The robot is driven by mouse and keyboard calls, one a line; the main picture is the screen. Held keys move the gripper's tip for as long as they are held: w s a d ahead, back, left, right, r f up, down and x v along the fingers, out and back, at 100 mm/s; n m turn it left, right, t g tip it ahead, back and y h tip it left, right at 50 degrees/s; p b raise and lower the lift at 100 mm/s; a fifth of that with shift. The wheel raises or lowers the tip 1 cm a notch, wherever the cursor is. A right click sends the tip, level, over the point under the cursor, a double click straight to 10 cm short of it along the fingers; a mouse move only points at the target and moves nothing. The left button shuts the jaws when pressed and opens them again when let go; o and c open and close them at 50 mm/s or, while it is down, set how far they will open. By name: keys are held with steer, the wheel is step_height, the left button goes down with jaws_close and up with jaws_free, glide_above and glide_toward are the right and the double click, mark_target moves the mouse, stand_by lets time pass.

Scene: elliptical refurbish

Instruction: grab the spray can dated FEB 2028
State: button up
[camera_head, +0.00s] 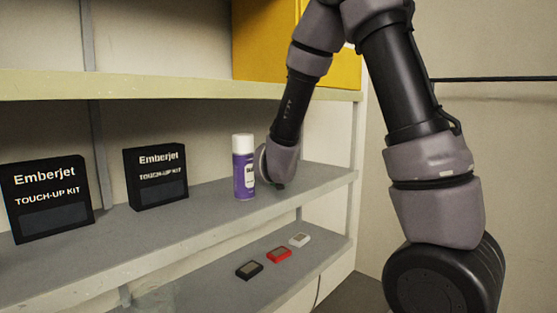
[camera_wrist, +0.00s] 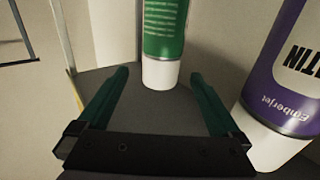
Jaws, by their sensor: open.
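A purple spray can (camera_head: 244,175) with a white cap stands upright on the middle shelf, just left of my wrist. In the wrist view, which appears upside down, the purple can (camera_wrist: 292,75) is close at the right, outside the finger. A green spray can (camera_wrist: 165,28) with a white cap lies ahead, between the lines of my two fingers and apart from them. The green can is hidden in the head view. My gripper (camera_wrist: 158,76) is open and empty. No FEB 2028 date can be read on either can.
Two black Emberjet touch-up kit boxes (camera_head: 47,198) (camera_head: 156,176) stand left on the middle shelf (camera_head: 205,207). A yellow box (camera_head: 270,40) is on the upper shelf (camera_head: 180,84). Black, red and white small items (camera_head: 249,270) (camera_head: 278,255) (camera_head: 299,240) lie on the lower shelf.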

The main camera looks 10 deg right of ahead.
steer(key=x, duration=0.8)
steer(key=shift+w, duration=0.4)
steer(key=shift+a+r, duration=0.1)
jaws_close()
